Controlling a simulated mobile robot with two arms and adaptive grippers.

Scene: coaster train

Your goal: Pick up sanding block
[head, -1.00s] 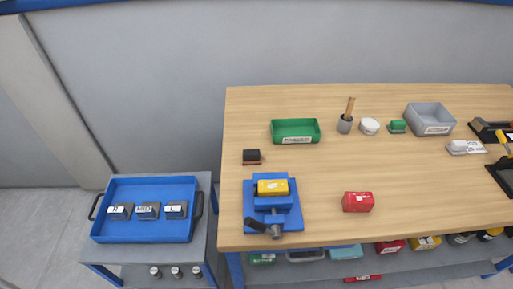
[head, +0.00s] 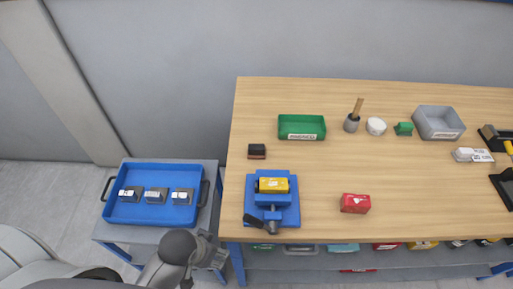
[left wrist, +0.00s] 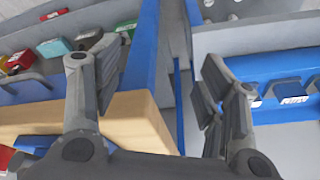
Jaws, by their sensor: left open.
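A small block with a dark top and a reddish-brown base (head: 257,151), which looks like the sanding block, lies on the left part of the wooden workbench (head: 320,180), behind the blue vise. My left gripper (head: 216,256) is low at the bench's front left corner, in front of the block and well apart from it. In the left wrist view the left gripper (left wrist: 155,95) has its fingers spread with nothing held between them; the bench corner and a blue frame lie beyond. The block cannot be made out there. My right gripper is not in view.
A blue tray (head: 125,214) with dark blocks is on a side cart. The bench middle is clear.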

